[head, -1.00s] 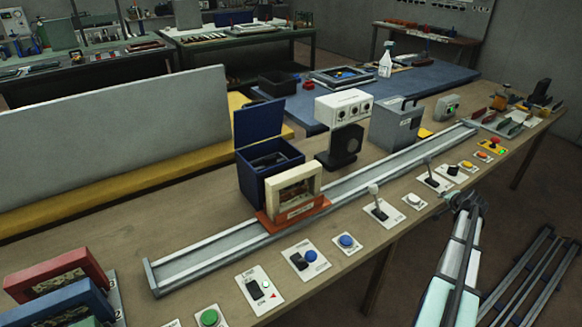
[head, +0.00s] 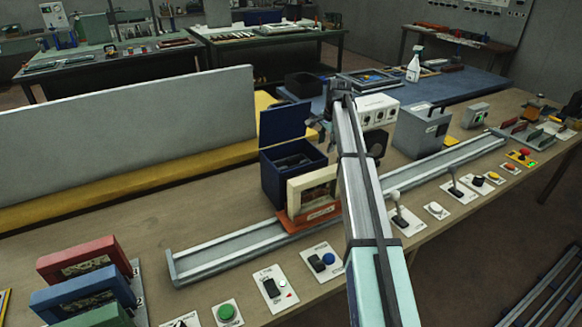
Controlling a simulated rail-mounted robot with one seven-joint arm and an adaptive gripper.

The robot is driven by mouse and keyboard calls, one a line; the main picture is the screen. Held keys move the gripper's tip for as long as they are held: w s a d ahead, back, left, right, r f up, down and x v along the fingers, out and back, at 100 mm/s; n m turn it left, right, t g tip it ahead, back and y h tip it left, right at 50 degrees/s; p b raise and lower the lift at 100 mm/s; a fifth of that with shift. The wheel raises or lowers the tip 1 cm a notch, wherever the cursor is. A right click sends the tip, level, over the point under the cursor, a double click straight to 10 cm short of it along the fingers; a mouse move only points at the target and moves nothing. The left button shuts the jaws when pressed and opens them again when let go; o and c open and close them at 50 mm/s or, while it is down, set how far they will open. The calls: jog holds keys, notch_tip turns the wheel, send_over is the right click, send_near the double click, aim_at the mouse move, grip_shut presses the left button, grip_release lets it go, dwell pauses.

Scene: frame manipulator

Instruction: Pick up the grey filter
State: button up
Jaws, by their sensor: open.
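My gripper (head: 321,124) is a small dark shape at the far end of my raised arm. It appears in front of the open lid of the blue box (head: 283,182), and I see nothing held in it. I cannot surely pick out a grey filter. Upright grey plates (head: 545,133) stand in a holder at the far right end of the bench, but they are small and unclear. A cream frame (head: 312,186) stands on an orange carriage (head: 309,220) on the rail. Red (head: 80,258), blue (head: 80,297) and green frames stand in a rack at lower left.
The long metal rail (head: 222,252) runs along the wooden bench. Switches and buttons line its front side, including a green button (head: 227,313). Behind it stand a white box (head: 378,111) and a grey box (head: 421,130). My arm hides part of the rail.

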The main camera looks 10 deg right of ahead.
notch_tip(320, 180, up, 7)
jog(key=g, duration=0.2)
send_over(293, 159)
jog(key=shift+m+h, duration=0.3)
jog(key=shift+h, duration=0.1)
jog(key=f, duration=0.2)
jog(key=f+p, duration=0.1)
jog(key=f, duration=0.1)
jog(key=f+p, duration=0.1)
jog(key=f, duration=0.1)
jog(key=shift+w+a+f, duration=0.15)
jog(key=shift+a+f, duration=0.1)
jog(key=shift+f, duration=0.05)
jog(key=shift+d+f+p, duration=0.15)
jog(key=shift+f+p, duration=0.45)
jog(key=shift+f, duration=0.7)
jog(key=shift+d+f+p, duration=0.15)
jog(key=shift+f+p, duration=0.45)
jog(key=shift+f, duration=0.7)
grip_shut()
